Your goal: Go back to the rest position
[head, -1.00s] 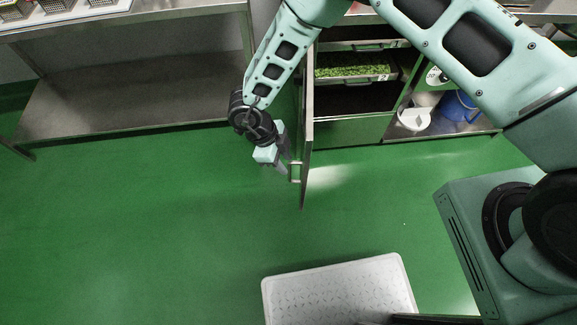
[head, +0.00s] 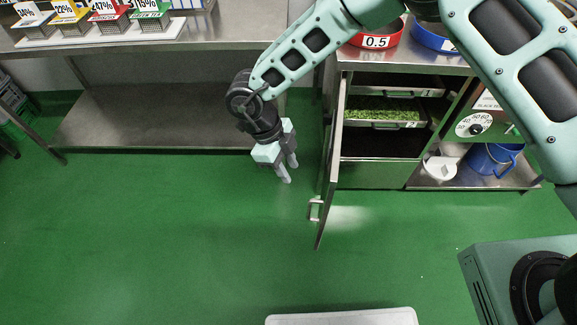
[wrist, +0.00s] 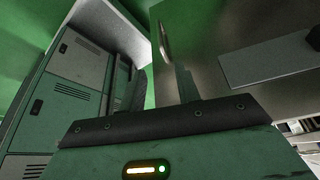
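My gripper (head: 288,170) hangs over the green floor left of the open cabinet door (head: 331,180) in the head view. Its two grey fingers stand a little apart with nothing between them, so it is open and empty. The door handle (head: 314,210) is to the right of and below the fingertips, and a strip of floor shows between them. In the wrist view my gripper's housing fills the bottom, and a metal panel with a handle (wrist: 164,42) stands above it.
The cabinet holds trays of green leaves (head: 382,109). A blue bucket (head: 492,158) and a white container (head: 440,168) stand on the low shelf at right. A steel table (head: 230,30) is at back left. A white crate (head: 345,317) lies at the bottom. The left floor is clear.

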